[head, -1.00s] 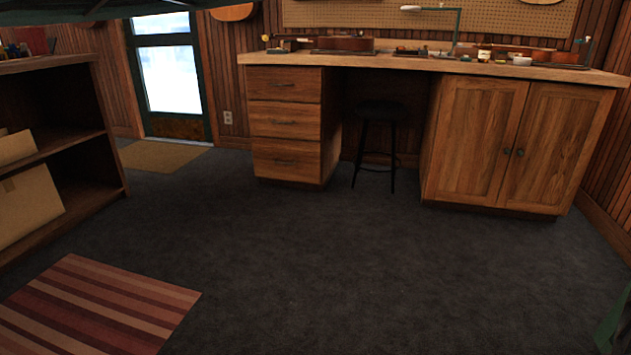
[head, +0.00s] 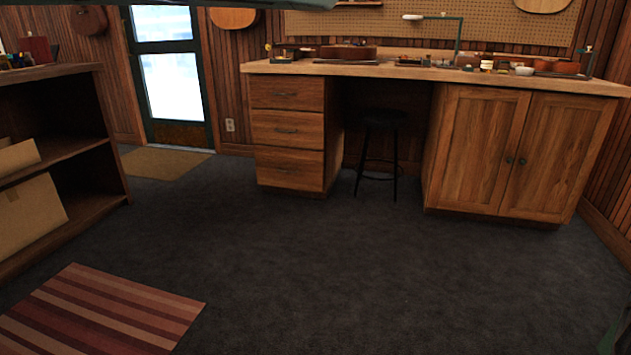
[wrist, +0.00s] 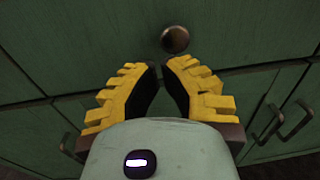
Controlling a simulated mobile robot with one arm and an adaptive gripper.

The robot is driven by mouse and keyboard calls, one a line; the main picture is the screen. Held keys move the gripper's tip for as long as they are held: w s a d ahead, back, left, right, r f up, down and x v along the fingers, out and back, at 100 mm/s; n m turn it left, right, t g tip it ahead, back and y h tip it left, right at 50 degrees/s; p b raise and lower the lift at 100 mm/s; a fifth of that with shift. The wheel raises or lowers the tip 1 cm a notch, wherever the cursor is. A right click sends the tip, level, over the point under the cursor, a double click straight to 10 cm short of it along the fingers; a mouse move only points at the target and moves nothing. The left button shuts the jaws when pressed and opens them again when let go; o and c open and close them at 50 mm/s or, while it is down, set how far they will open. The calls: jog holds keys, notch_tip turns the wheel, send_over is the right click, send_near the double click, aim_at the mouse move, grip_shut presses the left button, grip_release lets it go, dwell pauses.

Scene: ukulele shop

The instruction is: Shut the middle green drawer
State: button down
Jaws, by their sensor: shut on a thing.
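In the wrist view, green drawer fronts (wrist: 60,45) fill the background, with thin dark seams between them. A round metal knob (wrist: 175,39) sits on the front just beyond the fingertips. My gripper (wrist: 158,68) has yellow ridged fingers with dark pads, brought close together at the tips below the knob. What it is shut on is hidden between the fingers. Bar handles (wrist: 296,121) show at the lower right, and another handle (wrist: 68,146) at the lower left. I cannot tell how far any green drawer stands out. The head view shows no green drawers.
In the head view, a wooden workbench (head: 480,72) with wooden drawers (head: 287,130) stands at the back, with a black stool (head: 380,118) under it. A shelf unit (head: 112,160) is at the left, and a striped rug (head: 105,305) at the lower left. The dark floor between is clear.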

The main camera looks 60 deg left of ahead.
jog(key=p+v, duration=0.7)
jog(key=v, duration=0.3)
jog(key=shift+a+p, duration=0.2)
jog(key=shift+p, duration=0.1)
jog(key=shift+a, duration=0.1)
